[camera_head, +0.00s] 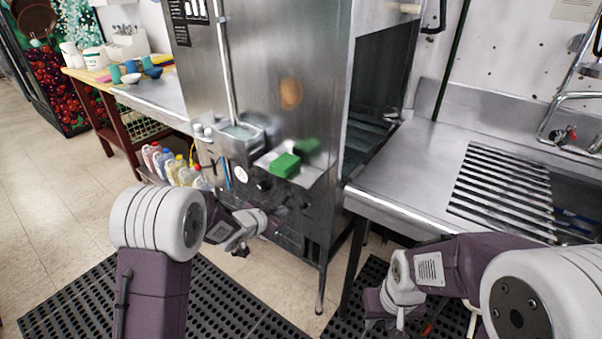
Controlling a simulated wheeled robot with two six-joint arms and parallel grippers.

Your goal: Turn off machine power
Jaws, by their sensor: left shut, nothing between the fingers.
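The steel dish machine (275,60) stands upright in the middle of the head view. Its lower front carries a control panel (230,165) with dark knobs and a round white dial; I cannot tell which control is the power switch. My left gripper (276,224) is shut and empty, close in front of the machine's lower front, below the knobs. I cannot tell whether it touches the machine. My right gripper (384,325) hangs low at the bottom, in front of the sink counter; its fingers are too unclear to tell open or shut.
A green sponge (284,166) lies on a small ledge on the machine front. Several bottles (178,168) stand left of the panel. A steel counter (400,180) with a slatted rack (500,195) is at right. Black mats (225,300) cover the floor.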

